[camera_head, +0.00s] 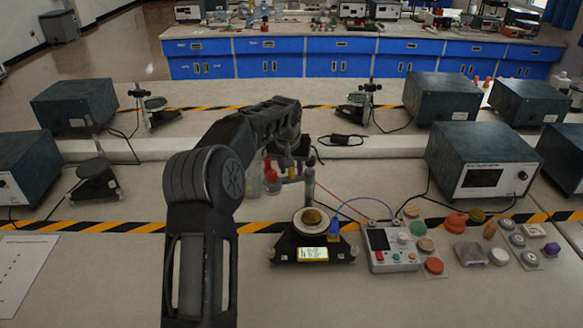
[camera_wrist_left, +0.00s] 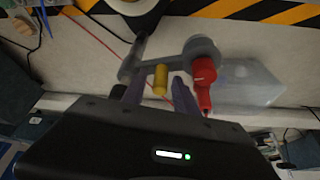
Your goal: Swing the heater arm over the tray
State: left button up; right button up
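The heater arm (camera_wrist_left: 165,61) is a grey bar in the left wrist view, running from a post to a round grey end with a red heater (camera_wrist_left: 203,78). A yellow peg (camera_wrist_left: 160,78) sticks out from the bar. My left gripper (camera_wrist_left: 157,90) is open, with its fingers on either side of the peg and gaps beside it. In the head view my left gripper (camera_head: 288,160) is near the upright post (camera_head: 310,172), and my arm hides part of the heater arm. The tray (camera_head: 312,221), a round dish with brown material, sits on a black balance, right of the heater. My right gripper is not in view.
A control box (camera_head: 391,247) with wires stands right of the balance, with several coloured pots beyond it. A clear bottle (camera_wrist_left: 250,82) stands beside the heater. Dark instrument boxes (camera_head: 483,165) stand on both sides. The bench in front of the balance is clear.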

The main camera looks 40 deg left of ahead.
pick_arm(q)
grip_shut()
dwell(1.2)
